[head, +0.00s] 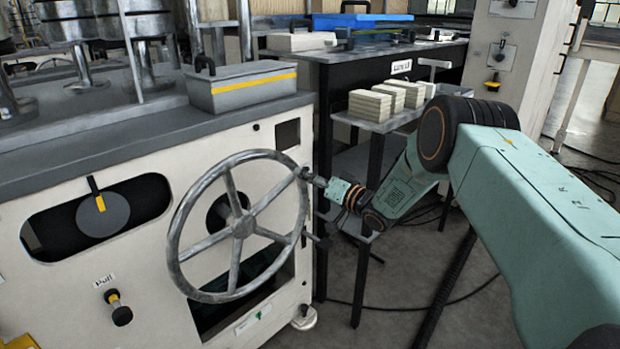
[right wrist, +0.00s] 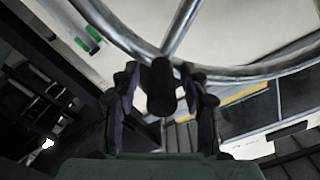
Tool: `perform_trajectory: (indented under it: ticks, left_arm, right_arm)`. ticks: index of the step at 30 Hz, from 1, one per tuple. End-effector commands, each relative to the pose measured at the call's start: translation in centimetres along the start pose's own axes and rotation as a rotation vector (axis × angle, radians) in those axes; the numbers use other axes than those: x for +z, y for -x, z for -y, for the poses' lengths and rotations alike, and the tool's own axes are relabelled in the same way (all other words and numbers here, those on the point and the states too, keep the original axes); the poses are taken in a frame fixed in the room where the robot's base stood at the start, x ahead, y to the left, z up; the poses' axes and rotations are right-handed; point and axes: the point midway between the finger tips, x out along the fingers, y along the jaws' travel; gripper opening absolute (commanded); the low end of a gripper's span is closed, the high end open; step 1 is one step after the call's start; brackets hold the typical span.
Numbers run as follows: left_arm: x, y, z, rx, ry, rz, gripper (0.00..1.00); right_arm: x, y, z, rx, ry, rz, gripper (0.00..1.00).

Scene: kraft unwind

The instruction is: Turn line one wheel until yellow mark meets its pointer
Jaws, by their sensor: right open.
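A grey metal handwheel (head: 183,222) with several spokes stands on the front of the cream machine. Left of it, a dark window shows a grey disc (head: 103,222) with a yellow mark (head: 100,203). A black pointer (head: 93,186) hangs from the window's top edge, and the mark shows right at its lower end. My right gripper (head: 314,179) is at the right side of the wheel rim. In the right wrist view, its open fingers (right wrist: 166,105) stand either side of a dark handle (right wrist: 161,85) on the rim. Contact cannot be told. My left gripper is out of view.
A pull knob (head: 120,313) sits below the window. A grey box with a yellow stripe (head: 243,93) stands on the machine top. Right of the wheel are a dark table and a small shelf with pale stacks (head: 370,106). Cables lie on the floor.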

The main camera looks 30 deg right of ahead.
Motion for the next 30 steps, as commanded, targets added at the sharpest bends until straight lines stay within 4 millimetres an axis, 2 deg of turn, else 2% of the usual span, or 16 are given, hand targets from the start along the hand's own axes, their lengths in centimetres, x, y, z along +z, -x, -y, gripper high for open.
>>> perform_trajectory:
  ticks: [7, 11, 24, 30]
  left_arm:
    - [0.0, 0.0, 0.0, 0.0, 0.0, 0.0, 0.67]
    - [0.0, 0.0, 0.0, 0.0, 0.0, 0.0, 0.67]
    - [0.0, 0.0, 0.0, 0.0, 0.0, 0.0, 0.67]
    - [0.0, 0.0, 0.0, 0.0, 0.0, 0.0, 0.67]
  right_arm:
    - [-0.1, 0.2, 0.0, 0.0, -0.001, -0.002, 0.45]
    - [-0.2, 1.4, -0.1, 0.002, -0.003, -0.003, 0.45]
    - [-0.2, 9.2, 0.0, 0.002, -0.004, -0.006, 0.45]
    - [-0.1, 11.3, 0.1, 0.0, -0.002, -0.003, 0.45]
